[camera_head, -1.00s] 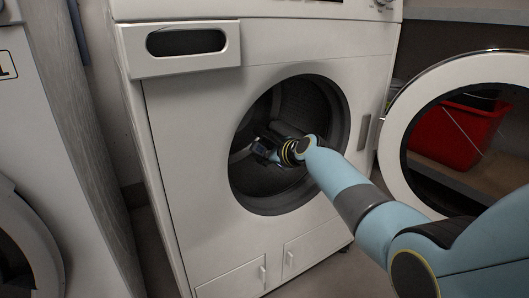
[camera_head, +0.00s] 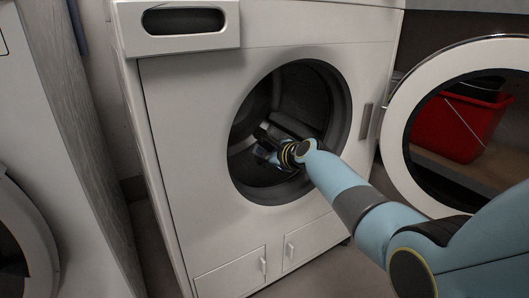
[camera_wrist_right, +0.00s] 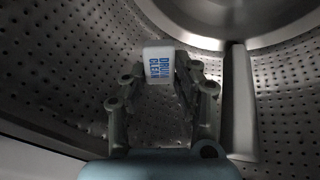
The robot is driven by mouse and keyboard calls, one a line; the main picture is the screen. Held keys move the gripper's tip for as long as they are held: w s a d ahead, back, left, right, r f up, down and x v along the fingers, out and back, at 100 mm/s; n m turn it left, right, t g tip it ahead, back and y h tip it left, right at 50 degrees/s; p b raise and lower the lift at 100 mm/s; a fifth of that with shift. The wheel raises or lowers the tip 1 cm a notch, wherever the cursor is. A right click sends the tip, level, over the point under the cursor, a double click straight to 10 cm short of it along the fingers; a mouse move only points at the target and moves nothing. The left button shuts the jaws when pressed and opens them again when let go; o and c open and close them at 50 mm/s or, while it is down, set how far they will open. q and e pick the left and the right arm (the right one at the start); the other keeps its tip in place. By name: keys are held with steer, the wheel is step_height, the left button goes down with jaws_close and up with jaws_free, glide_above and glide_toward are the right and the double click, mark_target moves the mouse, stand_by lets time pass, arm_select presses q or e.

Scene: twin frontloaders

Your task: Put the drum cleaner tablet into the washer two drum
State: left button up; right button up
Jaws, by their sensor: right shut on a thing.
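The drum cleaner tablet (camera_wrist_right: 158,64) is a small white block with blue "DRUM CLEAN" lettering, seen in the right wrist view. My right gripper (camera_wrist_right: 160,85) is shut on it and holds it inside a perforated metal drum (camera_wrist_right: 60,65). In the head view, my right gripper (camera_head: 262,146) reaches through the open round door of the white washer (camera_head: 190,150) into its dark drum (camera_head: 310,100). My left gripper is not in view.
The washer's round door (camera_head: 400,115) stands open on the right. A red bucket (camera_head: 455,128) shows behind its glass. Another white machine (camera_head: 40,150) stands at the left. A pale drum paddle (camera_wrist_right: 240,100) is right of the gripper.

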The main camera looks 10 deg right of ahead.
steer(key=shift+f+b, duration=0.4)
steer(key=shift+f, duration=0.85)
steer(key=o, duration=1.1)
steer(key=v, duration=1.2)
